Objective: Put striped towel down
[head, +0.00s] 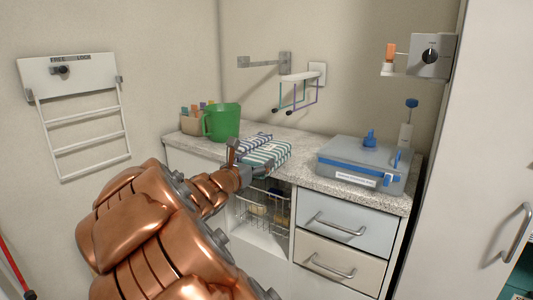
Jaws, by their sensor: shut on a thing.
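The striped towel (267,150) is a folded cloth with green, white and dark blue stripes. It is at the countertop (301,167), between the green bucket and the grey box. My gripper (240,159) reaches in from the lower left and is shut on the towel's near left side. The towel looks at or just above the counter surface; I cannot tell whether it rests on it. The fingertips are small and partly hidden by the towel and my copper-coloured arm.
A green bucket (222,122) stands left of the towel, beside a small bin (192,123). A grey-blue box (359,166) stands on the right. A wall rack (299,78) hangs above. Below are a wire basket (262,212) and drawers (345,228). Some counter is free between towel and box.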

